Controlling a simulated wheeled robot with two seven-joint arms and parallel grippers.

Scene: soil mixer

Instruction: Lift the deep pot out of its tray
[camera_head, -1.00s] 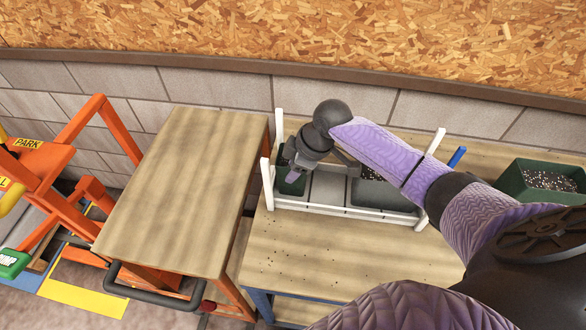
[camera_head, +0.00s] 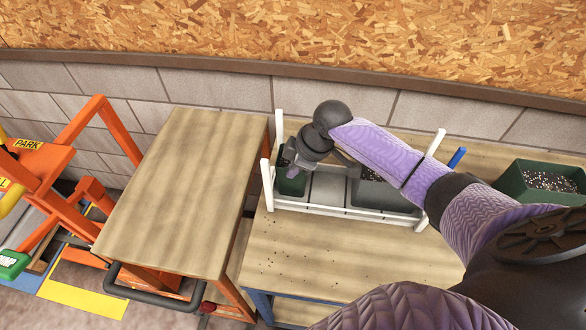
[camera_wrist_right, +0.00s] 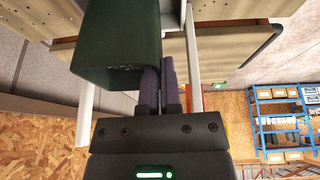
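The deep pot is dark green and stands at the left end of a white tray (camera_head: 345,210) in the head view, partly hidden by my right gripper (camera_head: 289,177). In the right wrist view the pot (camera_wrist_right: 115,40) fills the upper left, its edge against the fingers. My right gripper (camera_wrist_right: 160,88) has its purple fingers close together at the pot's wall, with only a thin gap between them; it looks shut on that wall. The pot's base is hidden. My left gripper is in neither view.
A grey container (camera_head: 385,196) sits in the tray's right part. Upright white posts (camera_head: 279,125) stand at the tray's corners. A green box of speckled soil (camera_head: 545,182) is at right. A bare wooden table (camera_head: 180,190) stands left, across a gap.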

